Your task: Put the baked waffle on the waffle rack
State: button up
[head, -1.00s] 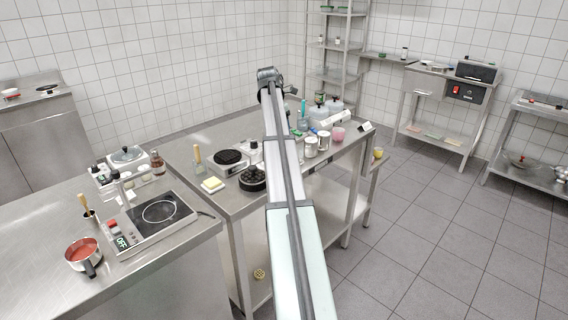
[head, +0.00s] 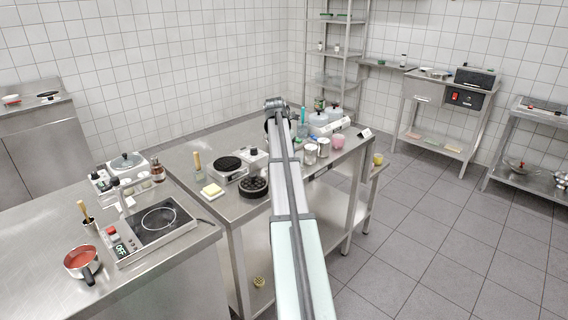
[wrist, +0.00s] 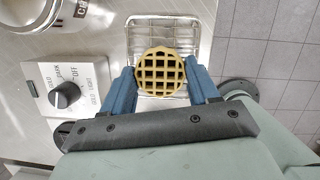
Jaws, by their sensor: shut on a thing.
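A round golden waffle (wrist: 160,71) with a grid pattern is held between the two blue fingers of my gripper (wrist: 160,68) in the wrist view. The wire waffle rack (wrist: 172,22) lies below and beyond the waffle; its rails show around the waffle, which covers part of it. I cannot tell the height of the waffle above the rack. In the head view my arm reaches over the middle table, and the gripper, held waffle and rack cannot be made out.
A control box with a dark knob (wrist: 66,95) lies left of my gripper. A round metal appliance (wrist: 25,12) is at the upper left. In the head view, canisters (head: 310,153) and a pink bowl (head: 337,140) stand right of my arm. A small yellow round thing (head: 259,282) lies on the lower shelf.

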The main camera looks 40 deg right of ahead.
jog(key=shift+f, duration=2.05)
jog(key=shift+f, duration=0.15)
jog(key=o, duration=1.1)
jog(key=shift+c, duration=0.2)
jog(key=v, duration=1.2)
